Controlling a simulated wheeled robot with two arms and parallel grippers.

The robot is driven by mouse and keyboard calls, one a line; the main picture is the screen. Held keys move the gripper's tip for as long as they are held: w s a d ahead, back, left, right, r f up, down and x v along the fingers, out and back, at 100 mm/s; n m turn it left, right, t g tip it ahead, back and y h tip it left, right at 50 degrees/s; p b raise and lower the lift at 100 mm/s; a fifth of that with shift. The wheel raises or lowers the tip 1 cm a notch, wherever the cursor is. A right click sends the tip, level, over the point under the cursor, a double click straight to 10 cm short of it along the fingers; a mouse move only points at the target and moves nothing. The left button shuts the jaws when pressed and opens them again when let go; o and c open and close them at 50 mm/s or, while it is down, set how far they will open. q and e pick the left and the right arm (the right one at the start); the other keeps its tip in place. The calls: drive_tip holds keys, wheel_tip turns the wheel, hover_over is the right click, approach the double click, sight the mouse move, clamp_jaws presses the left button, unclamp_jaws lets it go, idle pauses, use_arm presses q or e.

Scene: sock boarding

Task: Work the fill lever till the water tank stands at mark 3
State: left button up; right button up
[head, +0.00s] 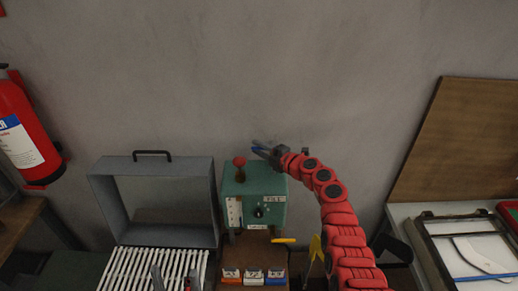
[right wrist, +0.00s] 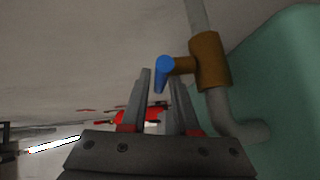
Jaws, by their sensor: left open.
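The green machine box (head: 275,185) stands against the wall, with a white upright gauge strip (head: 234,212) on its front left; its level is too small to read. A black knob (head: 259,212) is on its front. A blue lever handle (right wrist: 162,72) sits on a brass valve (right wrist: 208,62) on a grey pipe beside the box. My right gripper (right wrist: 160,85) is open, its fingers on either side of the blue handle; I cannot tell whether they touch it. In the head view the right gripper (head: 262,150) is behind the box top. My left gripper (head: 171,281) is open at the bottom edge, over the white rack.
A red-knobbed part (head: 239,161) stands on the box top. A grey frame box (head: 100,190) and white slatted rack (head: 125,268) are left. A brown tray (head: 250,250) with several coloured clips is in front. A fire extinguisher (head: 25,130) hangs left; a framed board (head: 470,245) lies right.

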drive_tip(key=shift+c, duration=0.2)
clamp_jaws()
drive_tip(key=shift+f, duration=0.15)
idle(1.0)
